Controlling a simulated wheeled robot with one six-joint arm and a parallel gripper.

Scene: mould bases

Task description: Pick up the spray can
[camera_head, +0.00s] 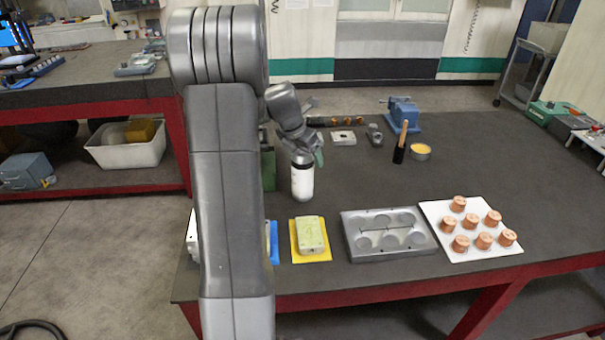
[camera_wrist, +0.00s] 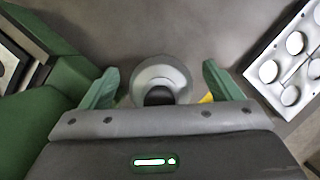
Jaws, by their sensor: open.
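The spray can (camera_head: 302,183) is a white cylinder standing upright on the dark table, just right of my arm in the head view. My gripper (camera_head: 306,160) is at the top of the can, and its far side is hidden. In the wrist view the can (camera_wrist: 162,74) shows from above as a pale round shape with a dark centre. It lies between the two green fingers of my gripper (camera_wrist: 160,85). The fingers are apart, with a gap on each side of the can.
A green box (camera_wrist: 50,100) stands close to the left finger. A grey mould base (camera_head: 388,252) with round recesses and a white plate (camera_head: 436,215) of copper cylinders lie to the right. A yellow mat (camera_head: 296,250) with a pale block lies in front.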

